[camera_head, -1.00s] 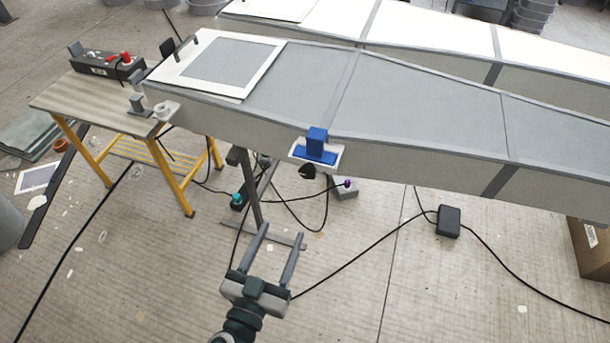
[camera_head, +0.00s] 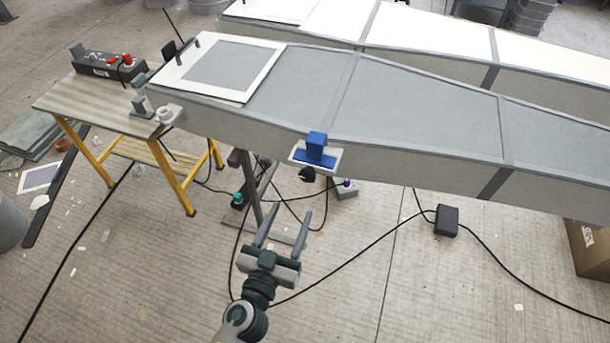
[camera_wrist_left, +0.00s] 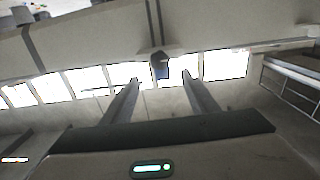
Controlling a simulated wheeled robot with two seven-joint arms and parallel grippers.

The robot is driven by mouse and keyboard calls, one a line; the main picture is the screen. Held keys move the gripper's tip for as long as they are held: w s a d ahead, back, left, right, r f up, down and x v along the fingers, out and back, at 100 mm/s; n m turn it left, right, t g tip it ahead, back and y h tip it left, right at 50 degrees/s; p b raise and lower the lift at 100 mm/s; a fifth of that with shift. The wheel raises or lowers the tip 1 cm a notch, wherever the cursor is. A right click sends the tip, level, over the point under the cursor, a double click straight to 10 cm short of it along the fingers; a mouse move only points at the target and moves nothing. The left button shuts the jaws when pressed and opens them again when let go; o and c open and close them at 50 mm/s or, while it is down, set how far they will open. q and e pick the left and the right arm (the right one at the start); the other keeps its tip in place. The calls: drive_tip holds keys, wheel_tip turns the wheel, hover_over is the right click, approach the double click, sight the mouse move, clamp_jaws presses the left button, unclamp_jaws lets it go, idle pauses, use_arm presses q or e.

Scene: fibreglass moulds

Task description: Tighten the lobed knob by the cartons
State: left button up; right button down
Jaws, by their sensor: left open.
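A black lobed knob (camera_head: 307,175) sits under a white bracket with a blue clamp block (camera_head: 316,147) on the near side wall of the long grey mould (camera_head: 420,105). In the left wrist view a dark knob (camera_wrist_left: 159,62) shows beyond and between my fingertips. My left gripper (camera_head: 291,212) is open and empty, its fingers pointing up the picture, below and a little left of the knob and apart from it. It also shows in the left wrist view (camera_wrist_left: 160,80). A cardboard carton (camera_head: 585,248) stands at the right edge. My right gripper is not in view.
A yellow-legged workbench (camera_head: 95,105) stands at left with a grey control box (camera_head: 103,63) on it. A mould support stand (camera_head: 252,190) rises just beyond my fingers. Black cables and a black box (camera_head: 447,220) lie on the floor. The floor at lower right is mostly clear.

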sight(307, 177)
use_arm(q)
drive_tip(key=p+x, duration=0.2)
drive_tip(key=x, duration=0.8)
drive_tip(key=shift+w+d+f+p, duration=0.1)
drive_tip(key=shift+w+d+p, duration=0.2)
drive_tip(key=shift+w, duration=0.4)
drive_tip(key=c, duration=1.1)
